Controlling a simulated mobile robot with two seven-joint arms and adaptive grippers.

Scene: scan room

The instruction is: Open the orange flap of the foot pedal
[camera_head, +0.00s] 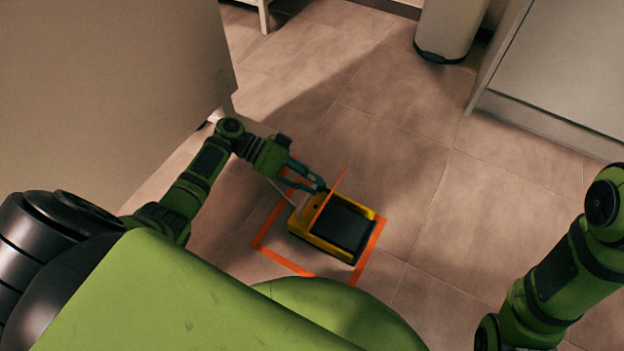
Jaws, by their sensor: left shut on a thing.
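The foot pedal (318,241) is a yellow housing with a black tread (343,224), standing on the floor inside an orange square outline (281,259). Its orange flap (329,197) stands raised at the pedal's left side, seen nearly edge-on, and the black tread shows uncovered. My left gripper (321,187) is at the flap's upper left side, its teal fingers shut on the flap. The fingertips are small and partly hidden by the flap. My right arm shows at the right edge, but its gripper is outside the picture.
A beige panel (100,90) stands close on the left, beside my left arm. A white cabinet (560,75) and a pale bin (447,28) stand at the back right. The tiled floor right of the pedal is clear. A pale cable runs near my left gripper.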

